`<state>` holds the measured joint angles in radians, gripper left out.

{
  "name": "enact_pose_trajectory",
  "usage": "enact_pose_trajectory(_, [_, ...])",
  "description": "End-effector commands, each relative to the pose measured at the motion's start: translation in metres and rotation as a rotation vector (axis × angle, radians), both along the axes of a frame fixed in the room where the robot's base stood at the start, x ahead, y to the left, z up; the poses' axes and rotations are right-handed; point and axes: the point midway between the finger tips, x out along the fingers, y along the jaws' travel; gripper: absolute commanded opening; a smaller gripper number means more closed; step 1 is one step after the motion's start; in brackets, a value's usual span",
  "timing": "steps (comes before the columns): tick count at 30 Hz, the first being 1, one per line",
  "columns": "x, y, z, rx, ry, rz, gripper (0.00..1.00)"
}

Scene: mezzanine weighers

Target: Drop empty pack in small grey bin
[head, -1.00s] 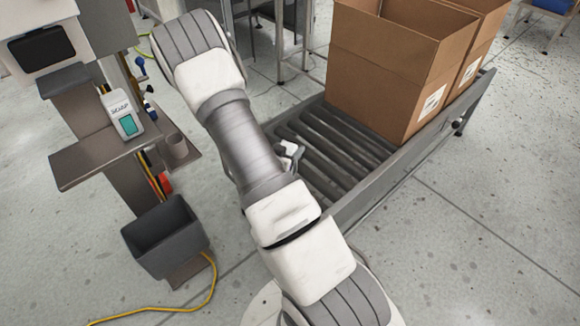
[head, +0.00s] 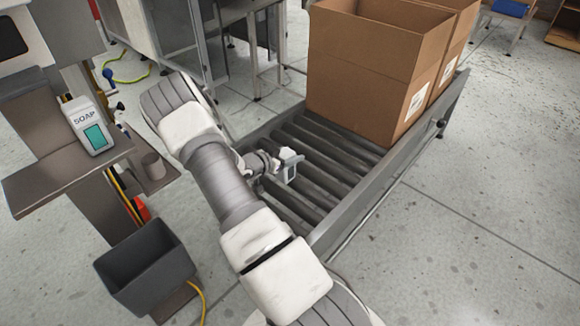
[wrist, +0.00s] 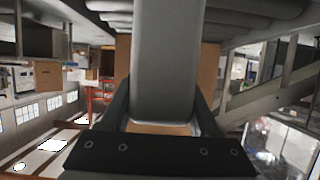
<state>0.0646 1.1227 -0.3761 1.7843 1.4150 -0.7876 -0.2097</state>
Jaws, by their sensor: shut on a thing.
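The small grey bin (head: 178,260) stands low at the left of the head view, open at the top; the part of its inside that shows looks empty. My gripper (head: 280,165) is above the roller conveyor, to the right of my forearm and well to the right of the bin. In the wrist view, my gripper (wrist: 163,112) is shut on a smooth grey pack (wrist: 165,60) that stretches away between the two dark fingers. The pack (head: 290,172) looks small in the head view, and I cannot see whether it is empty.
Large open cardboard boxes (head: 360,75) stand on the roller conveyor (head: 335,165). A yellow cable (head: 202,300) lies by the bin.

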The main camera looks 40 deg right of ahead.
Motion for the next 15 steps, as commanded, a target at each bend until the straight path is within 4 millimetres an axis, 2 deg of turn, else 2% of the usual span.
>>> enact_pose_trajectory(3, [0.010, -0.009, -0.010, 0.000, -0.002, -0.001, 0.07])
enact_pose_trajectory(8, [0.014, -0.012, -0.015, 0.001, 0.001, 0.000, 0.07])
enact_pose_trajectory(15, [0.013, -0.012, -0.049, 0.001, 0.002, 0.000, 0.07])
